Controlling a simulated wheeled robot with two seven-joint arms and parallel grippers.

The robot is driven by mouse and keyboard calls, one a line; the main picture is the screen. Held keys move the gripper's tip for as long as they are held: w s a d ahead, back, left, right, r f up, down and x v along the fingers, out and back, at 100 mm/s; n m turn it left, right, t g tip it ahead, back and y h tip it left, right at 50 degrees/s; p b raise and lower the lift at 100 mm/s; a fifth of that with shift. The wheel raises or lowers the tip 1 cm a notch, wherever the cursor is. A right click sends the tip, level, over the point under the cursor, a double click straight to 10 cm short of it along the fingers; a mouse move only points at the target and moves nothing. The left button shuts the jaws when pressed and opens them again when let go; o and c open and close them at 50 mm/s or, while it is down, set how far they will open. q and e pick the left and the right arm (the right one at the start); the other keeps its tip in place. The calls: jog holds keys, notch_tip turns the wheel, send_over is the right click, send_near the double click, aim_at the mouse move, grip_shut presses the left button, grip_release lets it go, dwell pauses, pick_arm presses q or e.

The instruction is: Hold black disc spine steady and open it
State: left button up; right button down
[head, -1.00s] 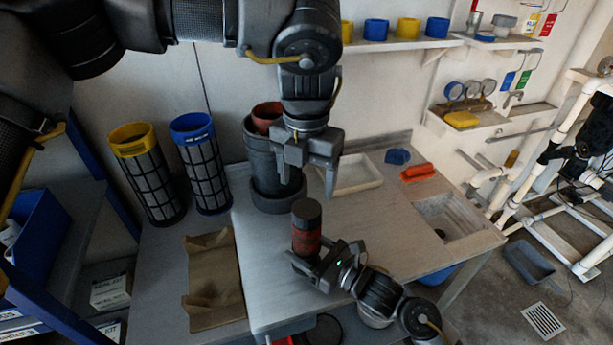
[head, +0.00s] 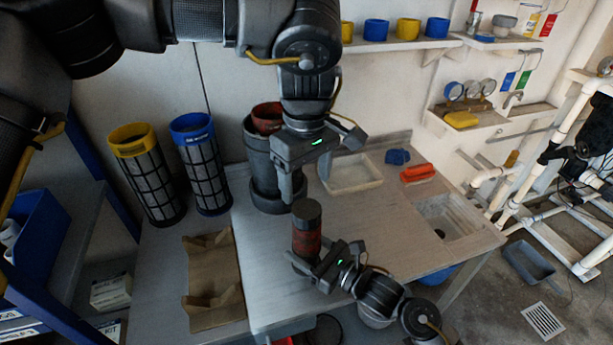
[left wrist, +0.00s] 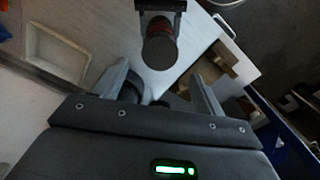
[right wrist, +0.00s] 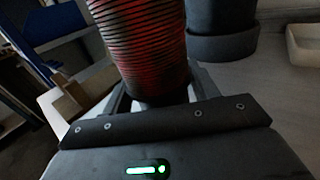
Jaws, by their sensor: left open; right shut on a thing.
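The disc spine (head: 307,238) is an upright cylinder with a ribbed red-and-black body and a dark round cap (head: 307,211). My right gripper (head: 310,262) is shut on its lower part, over the table's front area. The ribbed body fills the top of the right wrist view (right wrist: 146,40), between the fingers. My left gripper (head: 291,188) is open and empty, pointing down just above and behind the cap. In the left wrist view the cap (left wrist: 160,50) lies beyond the two spread fingers, apart from them.
A dark grey cylindrical housing (head: 262,160) with a reddish tube in it stands behind the left gripper. Yellow-topped (head: 146,172) and blue-topped (head: 201,165) mesh cylinders stand left. A brown cardboard tray (head: 212,280), white tray (head: 350,174) and orange brush (head: 417,173) lie around.

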aim_at(306, 208)
pick_arm(q)
jog(key=shift+f, duration=4.05)
